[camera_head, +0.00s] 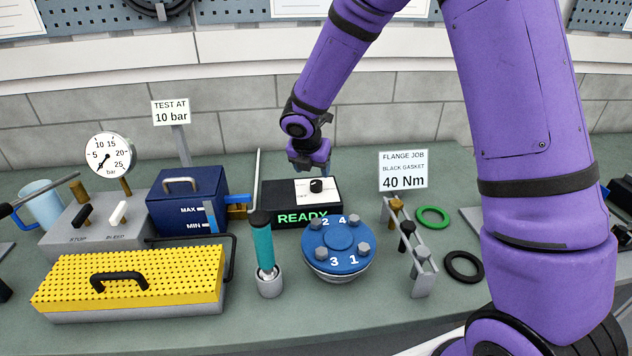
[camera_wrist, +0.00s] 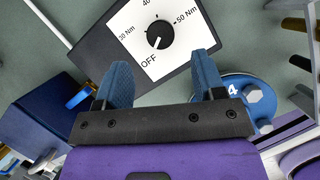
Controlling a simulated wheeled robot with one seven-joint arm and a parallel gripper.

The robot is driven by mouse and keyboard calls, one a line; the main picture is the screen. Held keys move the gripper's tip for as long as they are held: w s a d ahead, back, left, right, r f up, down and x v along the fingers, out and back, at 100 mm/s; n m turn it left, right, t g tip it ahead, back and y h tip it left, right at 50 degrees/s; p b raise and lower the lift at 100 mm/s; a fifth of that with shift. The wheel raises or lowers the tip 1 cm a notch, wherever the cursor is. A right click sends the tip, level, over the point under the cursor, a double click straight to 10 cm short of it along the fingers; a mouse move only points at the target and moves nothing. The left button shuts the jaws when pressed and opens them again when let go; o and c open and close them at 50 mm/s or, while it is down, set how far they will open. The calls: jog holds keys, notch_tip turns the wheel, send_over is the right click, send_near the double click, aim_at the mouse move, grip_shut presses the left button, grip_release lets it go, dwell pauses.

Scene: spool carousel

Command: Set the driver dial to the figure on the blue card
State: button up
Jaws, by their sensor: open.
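The driver dial is a black knob (camera_wrist: 159,34) on a white plate marked OFF, 30 Nm, 40 and 50 Nm; its white mark points towards OFF. It tops a black box (camera_head: 271,205) with green READY lettering, and the knob shows small in the head view (camera_head: 316,186). My gripper (camera_head: 309,166) is open and empty above the box. In the wrist view, its blue fingers (camera_wrist: 162,75) are apart, with the knob beyond them, untouched.
A teal-handled driver (camera_head: 264,248) stands in a holder before the box, beside a blue flange (camera_head: 340,238) with numbered bolts. A bolt rack (camera_head: 421,275) and green and black rings lie right. A blue tank (camera_head: 187,205) and yellow perforated cover (camera_head: 130,278) stand left.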

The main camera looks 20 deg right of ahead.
aim_at(316, 182)
jog(key=x, duration=0.6)
jog(key=shift+w+d+f, duration=0.1)
jog(key=shift+w+f, duration=0.05)
jog(key=shift+f, duration=0.25)
jog(key=shift+c, duration=0.2)
jog(key=c, duration=0.9)
